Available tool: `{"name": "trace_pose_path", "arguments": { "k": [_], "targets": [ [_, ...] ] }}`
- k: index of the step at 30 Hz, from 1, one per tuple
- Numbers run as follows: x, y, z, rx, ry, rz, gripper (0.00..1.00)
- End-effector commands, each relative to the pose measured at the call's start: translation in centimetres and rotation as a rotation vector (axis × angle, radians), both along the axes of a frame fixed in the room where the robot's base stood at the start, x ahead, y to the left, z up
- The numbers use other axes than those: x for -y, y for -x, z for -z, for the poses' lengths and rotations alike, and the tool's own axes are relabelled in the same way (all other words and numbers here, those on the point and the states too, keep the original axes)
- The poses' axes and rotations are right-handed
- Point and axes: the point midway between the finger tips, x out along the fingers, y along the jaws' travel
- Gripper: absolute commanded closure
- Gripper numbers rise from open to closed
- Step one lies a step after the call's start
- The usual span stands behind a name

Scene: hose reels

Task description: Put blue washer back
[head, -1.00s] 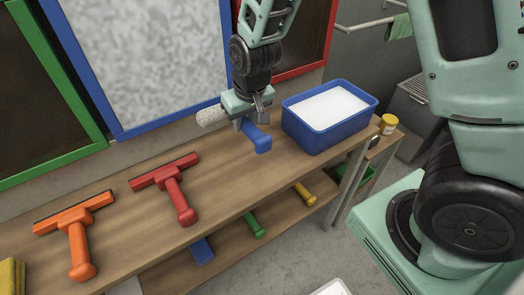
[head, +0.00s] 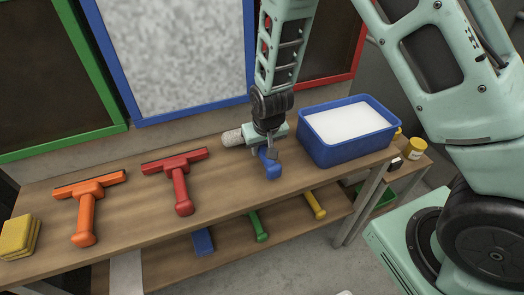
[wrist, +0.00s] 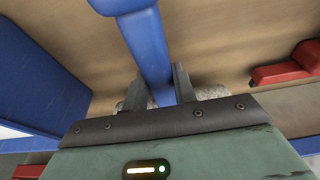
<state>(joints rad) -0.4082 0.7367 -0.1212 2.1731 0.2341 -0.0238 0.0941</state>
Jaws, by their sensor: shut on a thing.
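The blue washer has a blue handle (head: 270,164) and a pale fluffy sleeve (head: 231,138). My gripper (head: 271,151) is shut on the handle, just left of the blue bucket (head: 313,149). In the wrist view the blue handle (wrist: 150,50) runs between the two fingers of my gripper (wrist: 158,88). Pale sleeve ends show on either side behind the fingers. The washer is over the back right part of the wooden tabletop (head: 130,235). I cannot tell whether it touches the tabletop.
A red squeegee (head: 179,185), an orange squeegee (head: 86,210) and yellow cloths (head: 18,240) lie to the left. The bucket holds white contents. A blue-framed window (head: 175,55) stands behind. A lower shelf holds blue, green and yellow handled tools. Yellow jars (head: 415,148) stand at right.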

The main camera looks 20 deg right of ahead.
Motion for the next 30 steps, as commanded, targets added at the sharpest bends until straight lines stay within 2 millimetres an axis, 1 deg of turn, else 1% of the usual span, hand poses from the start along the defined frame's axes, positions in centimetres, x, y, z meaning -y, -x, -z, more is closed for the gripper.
{"name": "trace_pose_path", "arguments": {
  "k": [1,4,16,17,18,19,27,30],
  "targets": [
    [0.1,0.0,0.8,-0.002,0.002,0.002,0.95],
    [0.0,0.0,1.7,-0.001,0.001,0.000,0.95],
    [0.0,0.0,2.3,0.001,0.000,0.000,0.95],
    [0.0,0.0,2.3,0.001,0.000,0.000,0.70],
    [0.0,0.0,2.2,0.001,0.000,0.000,0.59],
    [0.0,0.0,2.2,0.001,0.000,0.000,0.51],
    [0.0,0.0,2.2,0.001,0.000,0.000,0.51],
    [0.0,0.0,1.6,0.001,0.000,0.000,0.51]
  ]
}}
